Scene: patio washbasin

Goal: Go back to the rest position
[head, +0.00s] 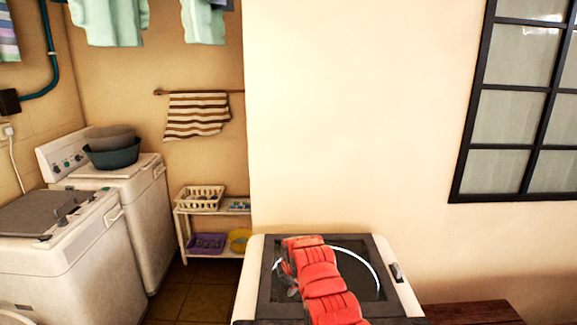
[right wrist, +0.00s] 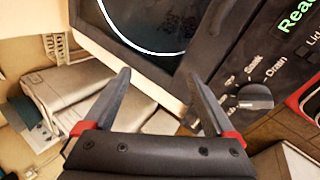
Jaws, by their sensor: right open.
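My right arm, with red segments, reaches over a white appliance (head: 252,262) with a dark lid in the head view. My right gripper (head: 284,276) is at the arm's left side, above the lid and partly hidden by the arm. In the right wrist view the gripper (right wrist: 158,82) is open, with nothing between its two dark fingers. The appliance's lid edge and control panel (right wrist: 275,60), with a dial, show beyond the fingers. My left gripper is in neither view.
Two white washing machines (head: 135,205) stand at the left, with basins (head: 112,150) on the rear one. A low shelf (head: 215,250) holds a basket (head: 200,197). A brown wooden surface (head: 470,312) is at the lower right, and a dark-framed window (head: 520,110) is above.

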